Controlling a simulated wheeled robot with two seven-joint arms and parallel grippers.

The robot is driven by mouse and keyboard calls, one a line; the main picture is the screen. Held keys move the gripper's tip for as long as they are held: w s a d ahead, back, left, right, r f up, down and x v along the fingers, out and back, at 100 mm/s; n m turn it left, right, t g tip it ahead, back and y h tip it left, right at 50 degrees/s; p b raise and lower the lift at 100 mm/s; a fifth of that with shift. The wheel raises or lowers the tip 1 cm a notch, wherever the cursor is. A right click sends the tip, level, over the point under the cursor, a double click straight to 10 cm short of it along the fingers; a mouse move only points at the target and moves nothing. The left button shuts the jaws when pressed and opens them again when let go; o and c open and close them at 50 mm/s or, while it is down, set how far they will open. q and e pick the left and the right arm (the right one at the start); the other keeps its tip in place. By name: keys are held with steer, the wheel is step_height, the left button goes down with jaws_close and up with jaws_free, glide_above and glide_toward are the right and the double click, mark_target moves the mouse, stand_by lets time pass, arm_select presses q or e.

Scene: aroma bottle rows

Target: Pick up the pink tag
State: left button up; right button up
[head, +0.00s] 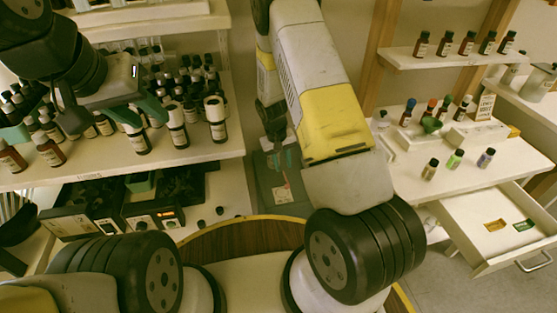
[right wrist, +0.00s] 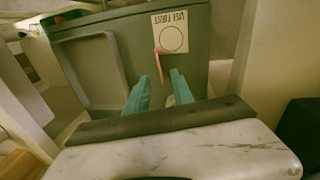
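The pink tag (right wrist: 158,64) is a thin strip at the edge of a pale card marked USE FIRST (right wrist: 172,32), on a grey-green bin (right wrist: 130,50). My right gripper (right wrist: 160,82) is open and points at the bin, with the tag just beyond and between its teal fingertips. In the head view my right gripper (head: 281,158) reaches down over the bin (head: 266,185); the tag is too small to make out there. My left gripper (head: 138,111) has its teal fingers apart above the front bottles of the left shelf.
The left shelf (head: 215,150) holds many dark bottles (head: 178,135). Dark trays (head: 150,215) stand below it. On the right are a bottle shelf (head: 430,58), a table (head: 400,165) with small bottles, and an open drawer (head: 490,245) holding two small cards.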

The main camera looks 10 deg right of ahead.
steer(key=f, duration=0.3)
steer(key=d+f, duration=0.1)
steer(key=f, duration=0.3)
steer(key=shift+s+d, duration=0.1)
steer(key=shift+d, duration=0.05)
steer(key=shift+r, duration=0.1)
jaws_close()
